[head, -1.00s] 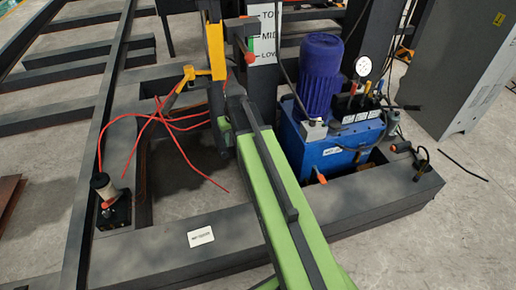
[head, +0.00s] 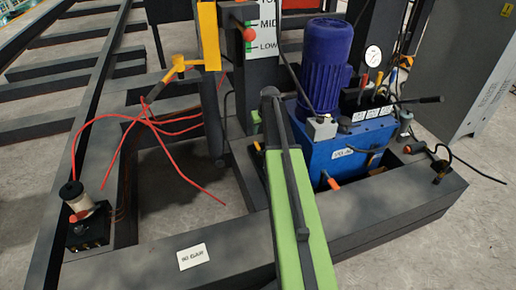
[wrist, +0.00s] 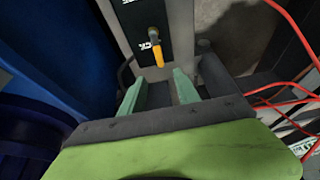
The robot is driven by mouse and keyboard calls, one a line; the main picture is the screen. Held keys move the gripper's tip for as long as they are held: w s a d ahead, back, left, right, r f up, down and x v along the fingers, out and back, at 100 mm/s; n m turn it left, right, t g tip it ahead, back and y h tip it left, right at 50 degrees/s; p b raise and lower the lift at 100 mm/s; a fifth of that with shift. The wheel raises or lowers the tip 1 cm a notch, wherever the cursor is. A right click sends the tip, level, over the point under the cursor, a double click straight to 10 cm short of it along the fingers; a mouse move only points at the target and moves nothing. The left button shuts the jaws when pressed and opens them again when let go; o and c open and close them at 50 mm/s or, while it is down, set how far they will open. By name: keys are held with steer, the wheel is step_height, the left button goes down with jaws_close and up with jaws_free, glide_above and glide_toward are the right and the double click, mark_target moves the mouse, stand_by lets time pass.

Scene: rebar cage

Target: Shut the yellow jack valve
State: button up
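The yellow valve handle (wrist: 158,56) hangs downward from a small fitting on a dark, labelled panel in the wrist view. It is above the gap between my fingertips and looks apart from them. My gripper (wrist: 160,92) is open, with its two pale green fingers spread and nothing between them. In the head view my green arm reaches up to the post beside the blue pump unit. The yellow handle is not distinguishable there, and my gripper's fingertips are mostly hidden by my arm.
The blue pump unit (head: 338,160) with its motor (head: 327,65) stands right of my arm. An orange-tipped lever (head: 333,183) sticks out at its front. Red hoses (head: 150,125) spread on the left, beside a yellow bracket (head: 205,45). Dark frame beams surround the spot.

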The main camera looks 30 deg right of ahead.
mark_target(257, 146)
steer(key=b+x, duration=1.1)
steer(key=x, duration=0.3)
steer(key=shift+s+f+b, duration=0.1)
steer(key=shift+f+b, duration=0.1)
steer(key=shift+b, duration=0.15)
steer(key=shift+r, duration=0.1)
jaws_close()
steer(key=shift+a, duration=0.1)
